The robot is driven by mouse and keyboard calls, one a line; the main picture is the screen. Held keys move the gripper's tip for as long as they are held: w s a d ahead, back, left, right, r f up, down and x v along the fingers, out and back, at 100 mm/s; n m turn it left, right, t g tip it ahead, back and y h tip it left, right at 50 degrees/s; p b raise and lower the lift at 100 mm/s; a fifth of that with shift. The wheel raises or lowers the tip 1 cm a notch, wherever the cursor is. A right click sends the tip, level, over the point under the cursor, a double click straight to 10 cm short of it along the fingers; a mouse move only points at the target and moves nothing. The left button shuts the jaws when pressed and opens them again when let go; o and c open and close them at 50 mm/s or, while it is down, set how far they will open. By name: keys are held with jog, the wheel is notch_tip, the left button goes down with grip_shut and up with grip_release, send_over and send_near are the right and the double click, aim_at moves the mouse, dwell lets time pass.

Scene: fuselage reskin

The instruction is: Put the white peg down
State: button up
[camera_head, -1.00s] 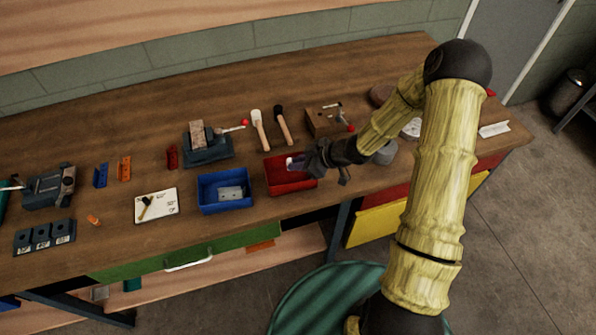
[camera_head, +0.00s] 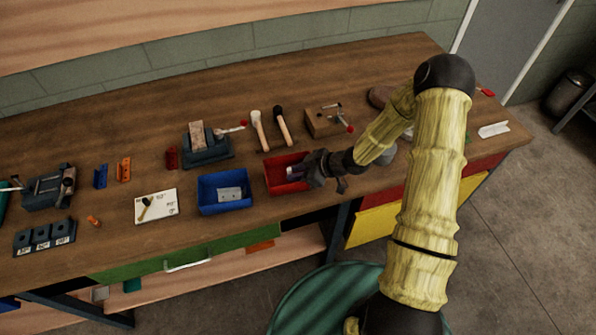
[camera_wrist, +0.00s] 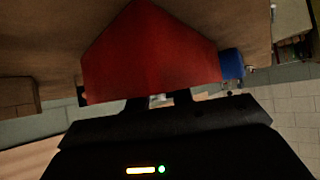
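The red bin (camera_head: 270,178) stands on the workbench near its front edge, and its red wall fills the middle of the wrist view (camera_wrist: 150,55). My gripper (camera_head: 297,176) reaches over the bin's right side, with its fingertips low inside the bin opening. In the wrist view my two dark fingers (camera_wrist: 160,101) are apart, partly hidden by the bin wall. A small pale bit between them looks like the white peg (camera_wrist: 157,98); most of it is hidden. I cannot tell whether the fingers grip it or whether it touches the bin floor.
A blue bin (camera_head: 212,208) with grey pieces inside stands just left of the red bin. Two mallets (camera_head: 258,130) lie behind. A vise-like fixture (camera_head: 208,150) and a wooden block (camera_head: 322,124) are farther back.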

jog(key=shift+d+r, duration=0.1)
jog(key=shift+r, duration=0.05)
jog(key=v, duration=1.1)
jog(key=shift+d+r, duration=0.25)
jog(key=shift+r, duration=0.05)
jog(key=s+d+r+m+t+h, duration=0.1)
jog(key=d+r+m+t+h, duration=0.1)
jog(key=d+r+m+h, duration=0.5)
jog(key=s+a+r+m+g+h, duration=0.1)
jog(key=s+r+m, duration=0.2)
jog(key=s, duration=0.3)
jog(key=s+a+r+m+g+h, duration=0.1)
jog(key=s+r+m+g, duration=0.1)
jog(key=s, duration=0.5)
jog(key=shift+s+a+r+m+h, duration=0.25)
jog(key=shift+r+m+h, duration=0.15)
jog(key=shift+r+m, duration=0.4)
